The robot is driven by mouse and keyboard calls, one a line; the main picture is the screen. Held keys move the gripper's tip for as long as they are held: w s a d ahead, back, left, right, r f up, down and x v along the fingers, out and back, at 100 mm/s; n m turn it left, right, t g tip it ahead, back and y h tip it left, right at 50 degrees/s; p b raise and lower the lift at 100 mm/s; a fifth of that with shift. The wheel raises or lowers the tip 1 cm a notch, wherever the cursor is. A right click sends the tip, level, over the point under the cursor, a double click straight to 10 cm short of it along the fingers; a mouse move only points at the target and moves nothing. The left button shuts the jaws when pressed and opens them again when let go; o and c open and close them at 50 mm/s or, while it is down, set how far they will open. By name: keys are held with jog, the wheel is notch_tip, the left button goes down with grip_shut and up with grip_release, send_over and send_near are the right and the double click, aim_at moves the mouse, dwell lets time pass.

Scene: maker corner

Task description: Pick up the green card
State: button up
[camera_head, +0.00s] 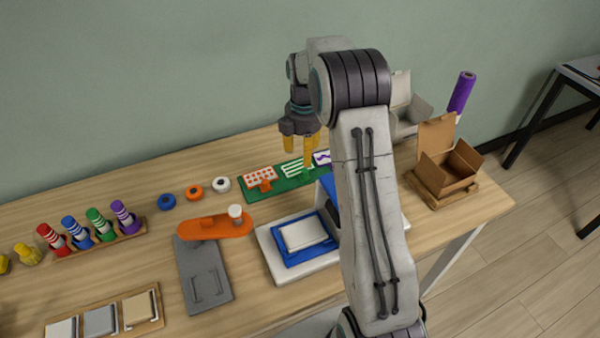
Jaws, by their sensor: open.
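The green card (294,167) is white with green stripes. It sits in a green holder (290,187) near the back of the table, between a card with red marks (259,176) and a card with a purple squiggle (322,158). A small green piece stands at the card's front right. My gripper (302,150) has yellow fingers pointing down and is open. In the picture it is just above the green card, with no clear contact. My arm hides the right end of the holder.
An orange clip-like piece is in front of the red-marked card. Tape rolls (194,192) lie to the left. A white-and-blue press (270,255) stands in front. An open cardboard box (450,168) is at the right. Coloured bottles (100,223) stand at the left.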

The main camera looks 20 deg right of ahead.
aim_at(305, 170)
jog(key=f, duration=0.1)
jog(key=w+f, duration=0.1)
jog(key=d+f+n, duration=0.1)
jog(key=shift+w+f, duration=0.15)
jog(key=shift+f, duration=0.05)
jog(key=shift+d+f, duration=0.2)
jog(key=shift+f, duration=3.35)
jog(key=shift+c, duration=0.3)
grip_shut()
